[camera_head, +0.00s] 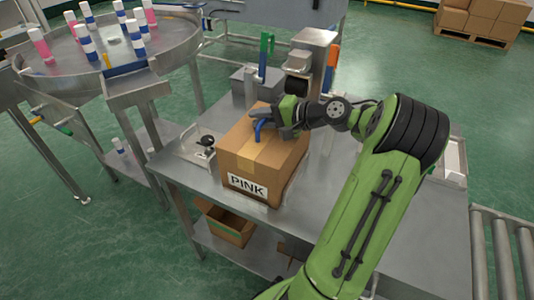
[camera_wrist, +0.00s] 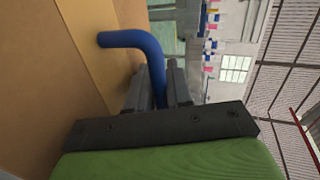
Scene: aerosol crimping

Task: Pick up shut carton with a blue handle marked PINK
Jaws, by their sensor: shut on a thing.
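The shut carton (camera_head: 258,162) is brown cardboard with tape along its top and a white label reading PINK on its front. It rests upright on the steel table near its left front edge. Its blue handle (camera_head: 259,129) stands on the top. In the wrist view the blue handle (camera_wrist: 135,39) bends from the carton's taped face (camera_wrist: 85,40) and passes down between my fingers. My gripper (camera_wrist: 162,85) is shut on the handle. In the head view my gripper (camera_head: 272,118) lies just above the carton top, partly hiding the handle.
A steel machine with green (camera_head: 264,52) and orange handles stands behind the carton on the steel table (camera_head: 225,205). A round turntable (camera_head: 110,50) with several pink and blue cans is at the upper left. An open carton (camera_head: 230,226) sits on the shelf below. Rollers (camera_head: 505,240) are at the right.

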